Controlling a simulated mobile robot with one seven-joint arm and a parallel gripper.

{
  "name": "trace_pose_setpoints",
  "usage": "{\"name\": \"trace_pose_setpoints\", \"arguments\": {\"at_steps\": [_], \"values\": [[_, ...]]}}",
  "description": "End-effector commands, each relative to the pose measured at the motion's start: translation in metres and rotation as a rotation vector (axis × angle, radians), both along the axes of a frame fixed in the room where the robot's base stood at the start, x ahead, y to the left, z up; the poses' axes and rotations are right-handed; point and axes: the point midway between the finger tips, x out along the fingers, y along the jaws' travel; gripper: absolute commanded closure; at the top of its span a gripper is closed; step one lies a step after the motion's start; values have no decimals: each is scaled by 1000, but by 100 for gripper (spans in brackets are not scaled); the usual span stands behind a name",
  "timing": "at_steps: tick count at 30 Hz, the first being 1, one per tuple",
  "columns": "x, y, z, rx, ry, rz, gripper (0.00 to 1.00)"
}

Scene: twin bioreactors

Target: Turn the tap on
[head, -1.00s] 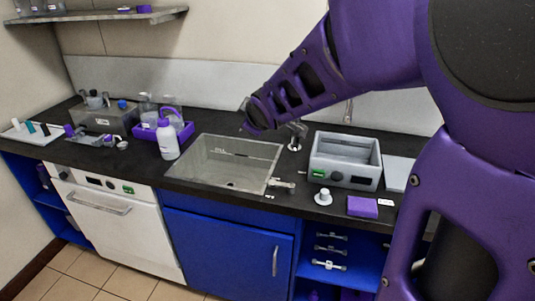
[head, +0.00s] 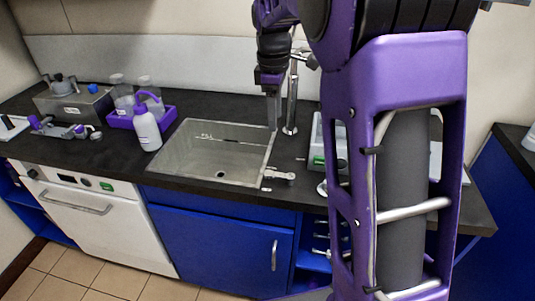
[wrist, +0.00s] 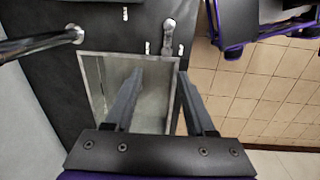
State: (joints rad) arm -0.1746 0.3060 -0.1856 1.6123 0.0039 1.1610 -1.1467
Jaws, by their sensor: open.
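The tap (head: 292,95) is a tall chrome post behind the sink's right back corner, with its upper part partly hidden by my arm. It also shows at the wrist view's upper left (wrist: 40,43). A small metal lever fixture (head: 279,174) sits on the counter by the sink's right front corner; the wrist view shows it at the top (wrist: 169,38). My gripper (head: 272,112) points down, just left of the tap in the head view. In the wrist view its two fingers (wrist: 158,76) are apart and empty, above the sink (head: 181,176), touching neither tap nor lever.
A purple tray (head: 119,123) with bottles and a white wash bottle (head: 146,130) stand left of the sink. A grey box-shaped device (head: 317,135) on the right is largely hidden by my arm. Dark counter lies between the sink and lever.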

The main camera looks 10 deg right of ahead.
Motion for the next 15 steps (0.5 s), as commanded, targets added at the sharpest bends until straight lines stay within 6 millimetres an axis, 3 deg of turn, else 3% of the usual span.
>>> {"name": "trace_pose_setpoints", "arguments": {"at_steps": [8, 15], "values": [[-7, 3, -5, 53, 71, 36, 45], [-7, 3, -45, 52, 74, 35, 45]]}}
